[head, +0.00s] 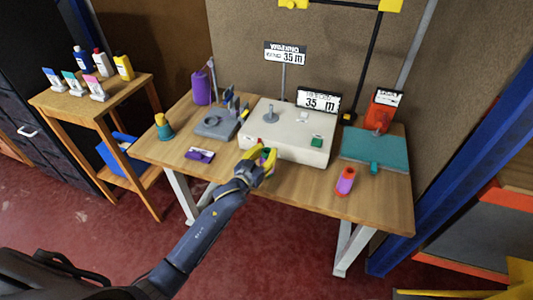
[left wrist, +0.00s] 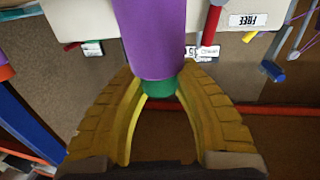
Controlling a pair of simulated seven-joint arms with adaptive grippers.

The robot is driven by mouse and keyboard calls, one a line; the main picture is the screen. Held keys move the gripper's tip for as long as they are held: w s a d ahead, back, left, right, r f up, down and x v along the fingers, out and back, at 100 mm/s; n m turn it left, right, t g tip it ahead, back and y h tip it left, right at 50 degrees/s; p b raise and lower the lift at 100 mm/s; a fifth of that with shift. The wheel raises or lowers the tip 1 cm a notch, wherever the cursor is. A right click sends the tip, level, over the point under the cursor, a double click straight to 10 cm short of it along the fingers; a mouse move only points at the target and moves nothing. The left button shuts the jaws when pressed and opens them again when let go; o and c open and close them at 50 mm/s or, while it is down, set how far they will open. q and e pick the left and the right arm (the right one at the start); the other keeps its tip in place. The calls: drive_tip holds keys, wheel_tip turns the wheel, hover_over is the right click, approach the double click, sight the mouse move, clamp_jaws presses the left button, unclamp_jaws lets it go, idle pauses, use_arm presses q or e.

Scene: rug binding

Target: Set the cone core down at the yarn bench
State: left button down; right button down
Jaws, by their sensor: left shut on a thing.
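My left gripper (head: 266,163) has its yellow fingers at the front of the white machine box, above the wooden yarn bench (head: 300,177). In the left wrist view its fingers (left wrist: 160,88) close around the cone core, a purple cylinder (left wrist: 151,38) with a green end (left wrist: 160,82). In the head view the fingers mostly hide it. I cannot tell whether it touches the bench. My right gripper is not in view.
On the bench are the white machine box (head: 265,137), a grey winder (head: 212,126), a teal mat (head: 370,150), a pink-and-purple cone (head: 345,181), a teal cone (head: 163,127) and a tall purple cone (head: 201,87). A side table (head: 105,98) with bottles stands left. The front bench strip has free room.

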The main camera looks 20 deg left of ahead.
use_arm(q)
drive_tip(key=shift+f, duration=0.35)
drive_tip(key=c, duration=1)
unclamp_jaws()
drive_tip(key=shift+c, duration=0.2)
drive_tip(key=shift+r, duration=0.15)
